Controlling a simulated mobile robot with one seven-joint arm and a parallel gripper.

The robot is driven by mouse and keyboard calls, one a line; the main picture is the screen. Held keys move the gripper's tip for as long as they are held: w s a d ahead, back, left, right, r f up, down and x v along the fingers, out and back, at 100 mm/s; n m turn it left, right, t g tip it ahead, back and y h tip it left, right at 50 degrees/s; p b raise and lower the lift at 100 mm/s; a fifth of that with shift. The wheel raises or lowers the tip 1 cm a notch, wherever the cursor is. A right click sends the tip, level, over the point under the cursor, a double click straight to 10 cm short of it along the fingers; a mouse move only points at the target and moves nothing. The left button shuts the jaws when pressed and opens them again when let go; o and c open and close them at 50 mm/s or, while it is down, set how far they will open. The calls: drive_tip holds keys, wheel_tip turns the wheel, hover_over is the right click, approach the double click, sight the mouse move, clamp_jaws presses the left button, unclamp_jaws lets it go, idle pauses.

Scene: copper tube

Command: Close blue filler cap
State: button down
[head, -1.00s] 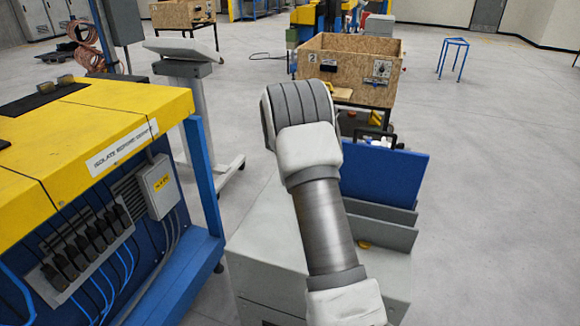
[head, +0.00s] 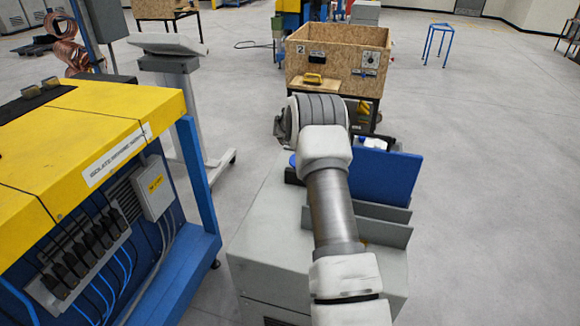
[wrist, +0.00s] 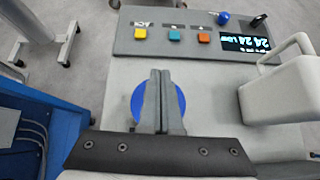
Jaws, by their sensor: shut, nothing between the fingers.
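In the wrist view a round blue disc, which looks like the blue filler cap (wrist: 178,101), lies over the grey cabinet top (wrist: 215,110). My gripper (wrist: 161,73) is in front of its middle, with both fingers together and nothing between them. The fingers hide the disc's centre, and I cannot tell whether they touch it or how far it is closed. In the head view my arm hides the gripper. A small blue piece (head: 292,160) shows just left of my arm there; I cannot tell whether it is the cap.
A panel with buttons (wrist: 175,34), a blue knob (wrist: 223,18) and a display (wrist: 245,43) stands beyond the fingers. A pale bulky handle shape (wrist: 280,92) is at right. A yellow-and-blue machine (head: 80,150) is left; an upright blue board (head: 395,178) is right of my arm.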

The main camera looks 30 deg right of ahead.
drive_tip(key=shift+w+d+f+g+y+p, duration=0.5)
drive_tip(key=shift+d+g+y+p, duration=0.15)
drive_tip(key=shift+p, duration=0.3)
drive_tip(key=shift+w+d+f+g+y+p, duration=0.35)
drive_tip(key=shift+w+f+g+y, duration=0.2)
drive_tip(key=shift+y, duration=0.2)
drive_tip(key=shift+f, duration=0.2)
drive_tip(key=b+v, duration=0.2)
drive_tip(key=v, duration=1.5)
drive_tip(key=shift+w+r+b, duration=0.2)
drive_tip(key=shift+r+b, duration=0.15)
